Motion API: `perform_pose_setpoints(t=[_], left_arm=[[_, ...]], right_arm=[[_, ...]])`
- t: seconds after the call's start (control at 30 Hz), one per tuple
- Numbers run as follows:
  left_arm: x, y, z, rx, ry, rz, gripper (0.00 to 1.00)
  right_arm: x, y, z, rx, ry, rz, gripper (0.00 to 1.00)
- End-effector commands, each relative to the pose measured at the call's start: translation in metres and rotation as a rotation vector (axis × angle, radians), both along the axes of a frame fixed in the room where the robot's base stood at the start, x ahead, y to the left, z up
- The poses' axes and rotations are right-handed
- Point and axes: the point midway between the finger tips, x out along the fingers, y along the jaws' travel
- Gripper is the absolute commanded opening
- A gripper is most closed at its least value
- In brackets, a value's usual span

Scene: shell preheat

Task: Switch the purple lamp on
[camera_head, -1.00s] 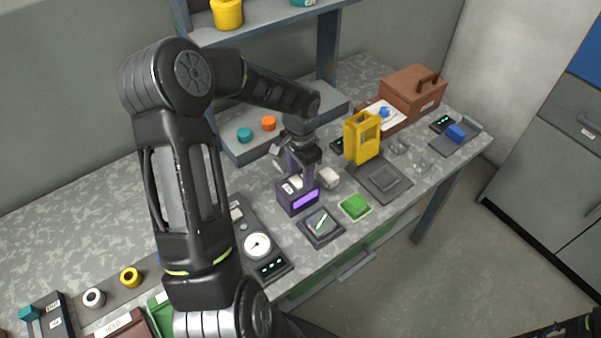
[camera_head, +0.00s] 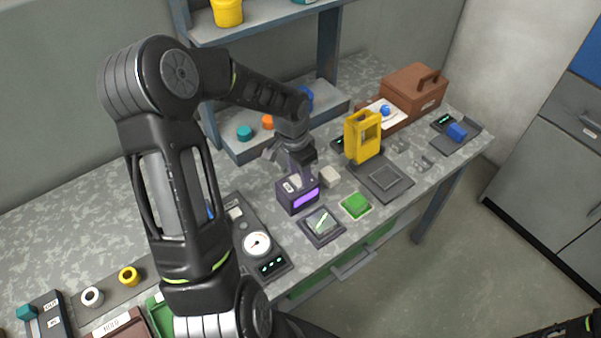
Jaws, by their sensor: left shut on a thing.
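The purple lamp (camera_head: 306,198) is a dark box with a bright purple strip on its front, standing mid-bench. Pale labels or parts show on its top. My left gripper (camera_head: 297,178) reaches down onto the lamp's top from behind and is shut on a small part there, seemingly its switch. The fingers and wrist hide most of that part, so its position cannot be told.
A dark pad with a pale screen (camera_head: 320,222), a green button (camera_head: 356,205) and a pale block (camera_head: 329,177) are close to the lamp. A gauge (camera_head: 257,243) is front left. A yellow frame (camera_head: 362,138) stands right.

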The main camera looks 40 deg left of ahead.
Motion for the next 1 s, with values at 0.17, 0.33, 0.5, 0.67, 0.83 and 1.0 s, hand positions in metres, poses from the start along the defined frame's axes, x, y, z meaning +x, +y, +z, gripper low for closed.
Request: perform_pose_setpoints(t=[0.17, 0.33, 0.5, 0.67, 0.83, 1.0], left_arm=[[0.0, 0.0, 0.0, 0.0, 0.0, 0.0, 0.42], [0.0, 0.0, 0.0, 0.0, 0.0, 0.0, 0.56], [0.0, 0.0, 0.0, 0.0, 0.001, 0.0, 0.62], [0.0, 0.0, 0.001, 0.0, 0.001, 0.0, 0.62], [0.0, 0.001, 0.011, 0.003, -0.002, 0.001, 0.62], [-0.002, 0.002, 0.036, 0.004, -0.004, 0.001, 0.62]], right_arm=[[0.0, 0.0, 0.001, 0.0, 0.0, 0.0, 0.0], [0.0, 0.0, 0.001, 0.0, 0.0, 0.0, 0.0], [0.0, 0.0, 0.001, 0.0, 0.0, 0.0, 0.0], [0.0, 0.0, 0.0, 0.0, 0.0, 0.0, 0.0], [0.0, 0.0, -0.002, 0.001, -0.001, 0.0, 0.0], [0.0, 0.001, -0.007, 0.002, -0.003, 0.0, 0.0]])
